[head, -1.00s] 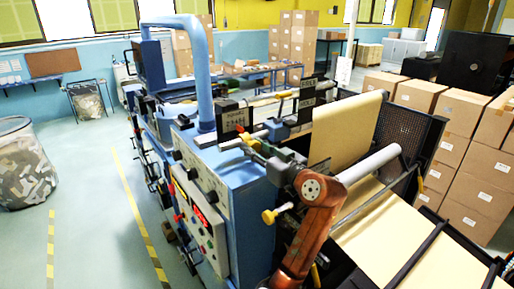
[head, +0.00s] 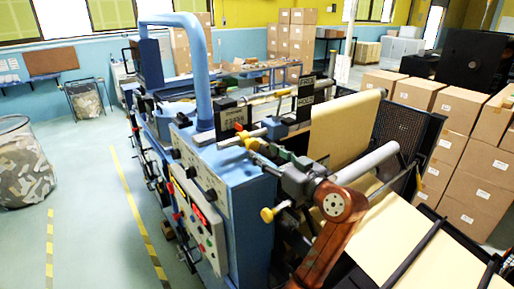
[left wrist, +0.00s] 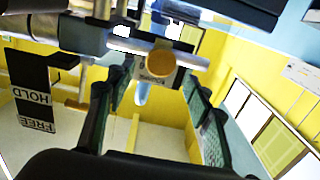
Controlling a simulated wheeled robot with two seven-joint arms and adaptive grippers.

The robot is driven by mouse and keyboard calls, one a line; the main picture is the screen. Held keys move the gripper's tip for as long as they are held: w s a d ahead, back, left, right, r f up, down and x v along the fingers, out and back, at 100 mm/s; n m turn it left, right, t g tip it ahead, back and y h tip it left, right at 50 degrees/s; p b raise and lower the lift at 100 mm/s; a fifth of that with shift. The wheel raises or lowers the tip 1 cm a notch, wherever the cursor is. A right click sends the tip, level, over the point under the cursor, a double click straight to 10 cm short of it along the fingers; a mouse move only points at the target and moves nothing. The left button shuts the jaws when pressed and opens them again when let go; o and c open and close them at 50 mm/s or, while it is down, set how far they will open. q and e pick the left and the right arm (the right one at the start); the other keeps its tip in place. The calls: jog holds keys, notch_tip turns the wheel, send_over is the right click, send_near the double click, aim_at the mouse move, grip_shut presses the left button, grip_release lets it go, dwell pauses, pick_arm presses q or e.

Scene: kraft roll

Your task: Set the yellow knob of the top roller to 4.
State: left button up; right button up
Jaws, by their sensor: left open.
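The yellow-orange knob (head: 243,135) of the top roller sits at the end of a pale rod, beside a small number plate (head: 229,114). In the left wrist view the knob (left wrist: 158,64) shows face-on, between and beyond the fingertips. My left gripper (head: 263,150) is open with its green fingers close to the knob, on its near right side. In the wrist view the left gripper (left wrist: 156,88) has its fingers spread wide, with nothing held. The knob's setting cannot be read. My right gripper is out of view.
A second yellow knob (head: 267,215) sits lower on the machine, below my wrist. A HOLD/FREE plate (left wrist: 35,108) hangs beside the left finger. The blue machine cabinet (head: 250,200), kraft paper web (head: 338,130) and a pale roller (head: 367,163) surround my arm.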

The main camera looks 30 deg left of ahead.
pick_arm(q)
jog(key=v, duration=0.5)
jog(key=shift+s+d, duration=0.1)
jog(key=shift+d, duration=0.05)
